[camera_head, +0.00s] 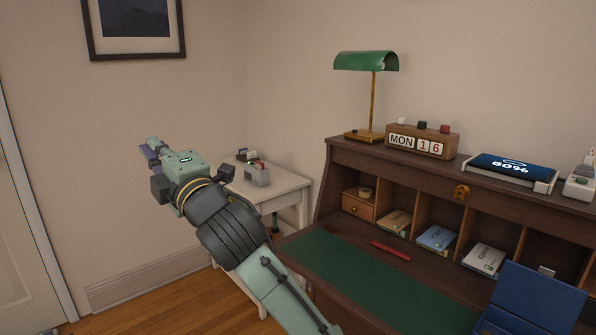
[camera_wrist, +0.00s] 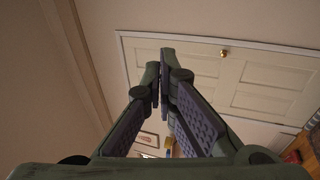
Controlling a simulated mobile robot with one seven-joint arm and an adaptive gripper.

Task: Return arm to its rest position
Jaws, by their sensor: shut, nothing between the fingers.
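My gripper (camera_head: 148,153) is at the upper end of my raised arm, left of the desk in the head view. It points up and left, in free air in front of the bare wall. In the wrist view its two fingers (camera_wrist: 158,85) meet at the tips, and nothing shows between them. The gripper appears clear of the furniture.
A brown desk (camera_head: 342,152) stands at the right, bearing a green lamp (camera_head: 366,62), a calendar block (camera_head: 421,143) and a lit tablet (camera_head: 511,170). A white side table (camera_head: 284,184) stands behind my arm. A door (camera_wrist: 255,75) shows beyond the fingers in the wrist view.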

